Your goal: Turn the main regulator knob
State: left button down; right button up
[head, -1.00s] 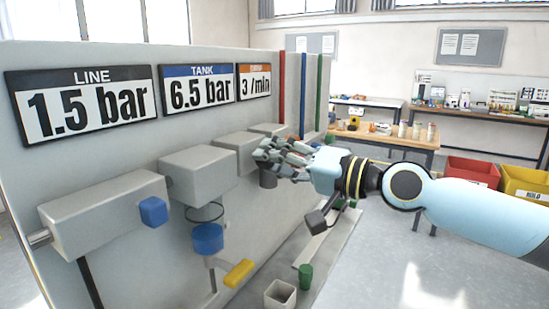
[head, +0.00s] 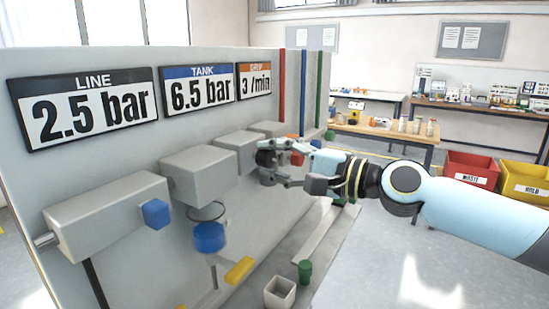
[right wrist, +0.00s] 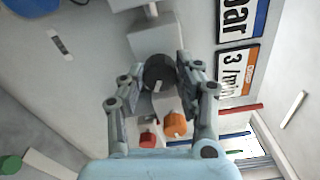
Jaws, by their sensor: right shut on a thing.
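The dark grey round knob (right wrist: 158,72) with a pale mark on its face sits on a grey block on the panel. My right gripper (right wrist: 158,80) is shut on it, with a finger on each side. In the head view the right gripper (head: 268,166) comes in from the right and partly hides the knob. The LINE display (head: 87,107) reads 2.5 bar. The TANK display (head: 201,88) reads 6.5 bar, and the third display (head: 254,80) reads 3 /min. My left gripper is not in view.
A red knob (right wrist: 147,140) and an orange knob (right wrist: 175,124) are close beyond the gripped knob.

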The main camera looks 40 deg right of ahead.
jog(key=shift+f, duration=0.1)
dwell(0.4)
jog(key=o, duration=1.1)
jog(key=shift+o, duration=0.2)
